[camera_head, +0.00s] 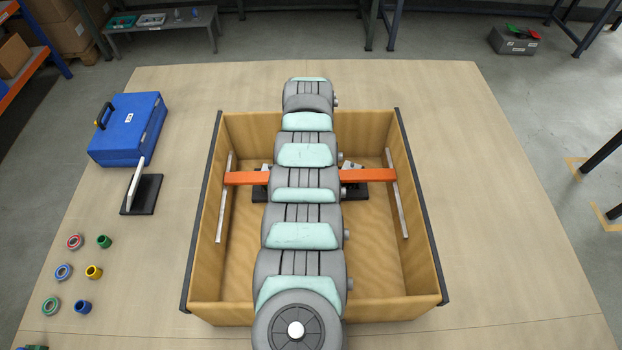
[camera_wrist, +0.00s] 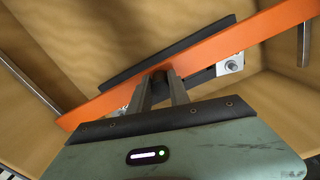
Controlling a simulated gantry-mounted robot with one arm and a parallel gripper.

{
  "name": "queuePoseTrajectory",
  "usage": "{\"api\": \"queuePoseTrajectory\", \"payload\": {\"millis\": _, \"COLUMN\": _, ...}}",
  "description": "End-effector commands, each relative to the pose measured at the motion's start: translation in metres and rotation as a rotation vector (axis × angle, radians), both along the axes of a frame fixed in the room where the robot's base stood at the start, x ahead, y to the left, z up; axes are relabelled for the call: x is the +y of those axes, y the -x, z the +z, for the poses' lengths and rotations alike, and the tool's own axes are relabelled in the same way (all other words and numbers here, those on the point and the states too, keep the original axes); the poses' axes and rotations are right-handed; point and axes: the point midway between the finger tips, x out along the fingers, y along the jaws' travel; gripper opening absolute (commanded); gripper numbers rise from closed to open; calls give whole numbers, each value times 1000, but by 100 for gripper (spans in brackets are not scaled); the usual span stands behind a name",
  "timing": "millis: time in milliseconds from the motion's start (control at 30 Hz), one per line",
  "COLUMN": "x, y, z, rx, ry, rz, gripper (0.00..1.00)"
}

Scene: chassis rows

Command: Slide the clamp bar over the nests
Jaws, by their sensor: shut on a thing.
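The orange clamp bar (camera_head: 368,175) lies across the wooden box, its ends at two metal side rails, left (camera_head: 223,205) and right (camera_head: 398,205). My arm hides its middle in the head view. In the wrist view the bar (camera_wrist: 245,38) runs slantwise, and my gripper (camera_wrist: 160,82) is shut on a dark knob-like part at its middle. Black bases with small grey metal parts, apparently the nests, show beside my arm at the right (camera_head: 352,190) and left (camera_head: 260,191), partly under the bar. A grey block with a bolt (camera_wrist: 230,65) shows close to the bar.
The box walls (camera_head: 425,245) stand around the bar and rails. Left of the box are a blue case (camera_head: 128,130), a black stand with a white plate (camera_head: 143,195), and several coloured rings and cylinders (camera_head: 94,272). The table to the right (camera_head: 490,200) is clear.

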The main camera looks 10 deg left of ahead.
Motion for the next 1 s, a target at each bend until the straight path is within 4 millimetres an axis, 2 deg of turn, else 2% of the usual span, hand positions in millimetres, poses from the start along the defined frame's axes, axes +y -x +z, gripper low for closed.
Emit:
{"api": "queuePoseTrajectory", "payload": {"millis": 33, "x": 0, "y": -1, "z": -4, "rx": -1, "ry": 0, "rz": 0, "gripper": 0}}
{"api": "queuePoseTrajectory", "payload": {"millis": 433, "x": 0, "y": -1, "z": 0, "rx": 1, "ry": 0, "rz": 0, "gripper": 0}}
{"api": "queuePoseTrajectory", "payload": {"millis": 467, "x": 0, "y": -1, "z": 0, "rx": 1, "ry": 0, "rz": 0, "gripper": 25}}
{"api": "queuePoseTrajectory", "payload": {"millis": 700, "x": 0, "y": -1, "z": 0, "rx": 1, "ry": 0, "rz": -1, "gripper": 45}}
{"api": "queuePoseTrajectory", "payload": {"millis": 1000, "x": 0, "y": -1, "z": 3, "rx": 0, "ry": 0, "rz": -1, "gripper": 45}}
